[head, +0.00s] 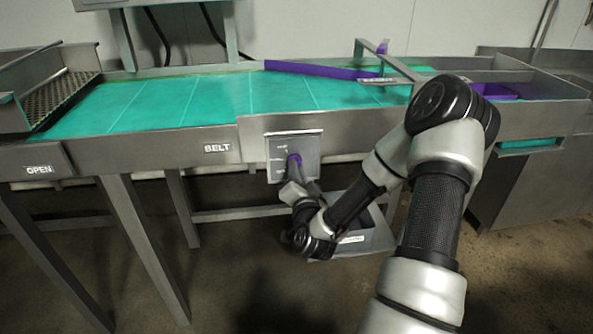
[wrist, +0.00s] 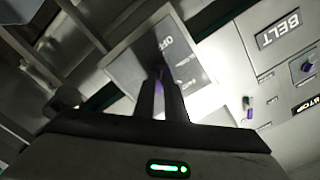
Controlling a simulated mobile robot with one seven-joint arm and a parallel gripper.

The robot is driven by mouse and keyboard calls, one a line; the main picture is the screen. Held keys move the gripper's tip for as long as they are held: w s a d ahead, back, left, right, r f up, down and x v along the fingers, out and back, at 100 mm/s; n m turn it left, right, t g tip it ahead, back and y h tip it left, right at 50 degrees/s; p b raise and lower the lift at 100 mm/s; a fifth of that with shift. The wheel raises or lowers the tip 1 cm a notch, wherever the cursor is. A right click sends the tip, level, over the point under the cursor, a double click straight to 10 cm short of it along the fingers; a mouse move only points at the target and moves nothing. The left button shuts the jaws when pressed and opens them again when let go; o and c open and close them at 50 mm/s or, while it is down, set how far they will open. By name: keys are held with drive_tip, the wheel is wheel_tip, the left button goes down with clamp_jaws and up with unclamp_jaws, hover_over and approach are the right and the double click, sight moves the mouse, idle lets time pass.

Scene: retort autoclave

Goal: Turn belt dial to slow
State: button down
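The belt dial (head: 294,158) is a small purple knob on a light grey plate (head: 309,145) on the front of the conveyor. In the wrist view, the dial (wrist: 159,78) shows as a purple sliver between my fingertips. My gripper (head: 293,174) reaches the plate from below and in front. In the wrist view, its two dark fingers (wrist: 162,95) are close together around the dial. The plate has a printed scale beside the dial, with OFF legible at one end. The other marks are too small to read, and the fingers hide the dial's pointer.
A BELT sign (head: 217,148) is left of the plate, and an OPEN sign (head: 39,170) is farther left. The green belt (head: 190,100) runs above. A grey bin (head: 377,232) is below my forearm.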

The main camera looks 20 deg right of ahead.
drive_tip(key=shift+m, duration=0.3)
drive_tip(key=m+b, duration=0.1)
drive_tip(key=m, duration=0.8)
idle(0.6)
drive_tip(key=c, duration=1.8)
unclamp_jaws()
drive_tip(key=shift+s, duration=0.1)
